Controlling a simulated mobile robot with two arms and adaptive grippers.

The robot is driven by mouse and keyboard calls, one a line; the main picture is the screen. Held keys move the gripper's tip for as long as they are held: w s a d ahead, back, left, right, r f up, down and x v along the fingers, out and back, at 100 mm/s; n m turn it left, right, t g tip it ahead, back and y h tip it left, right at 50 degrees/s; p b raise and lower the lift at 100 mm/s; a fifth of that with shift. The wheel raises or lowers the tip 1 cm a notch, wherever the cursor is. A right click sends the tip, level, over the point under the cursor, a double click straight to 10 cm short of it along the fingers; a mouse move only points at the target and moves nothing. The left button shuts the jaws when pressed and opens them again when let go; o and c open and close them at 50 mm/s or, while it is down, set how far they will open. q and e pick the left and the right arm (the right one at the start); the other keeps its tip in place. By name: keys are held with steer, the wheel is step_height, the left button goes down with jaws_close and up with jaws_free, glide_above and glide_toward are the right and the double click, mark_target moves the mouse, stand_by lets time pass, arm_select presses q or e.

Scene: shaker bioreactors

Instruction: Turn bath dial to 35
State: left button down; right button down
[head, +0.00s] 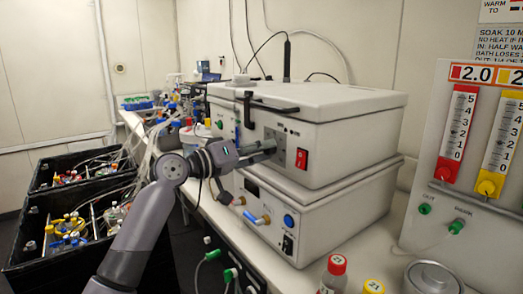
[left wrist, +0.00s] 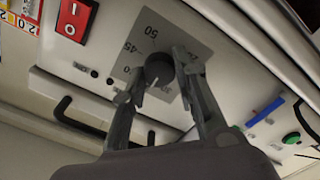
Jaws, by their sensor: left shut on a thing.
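The bath dial (left wrist: 158,69) is a dark round knob on a grey scale plate (left wrist: 172,28) with printed numbers. In the left wrist view 50 and 45 read clearly; other numbers are small or partly covered by the fingers. A short white mark (left wrist: 151,83) shows on the dial's lower edge; its exact reading is hard to tell. My left gripper (left wrist: 161,79) is shut on the dial, one finger on each side. In the head view my left gripper (head: 268,148) is against the front of the upper white box (head: 345,150), and it hides the dial. My right gripper is not in view.
A red switch (head: 302,158) is just right of the scale plate. The lower box has a blue button (head: 289,220) and a blue-handled valve (head: 264,219). Black crates (head: 40,270) stand at left.

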arm_select(q)
steer(key=c, duration=1.3)
jaws_free()
steer(key=shift+f, duration=0.1)
steer(key=v, duration=1.2)
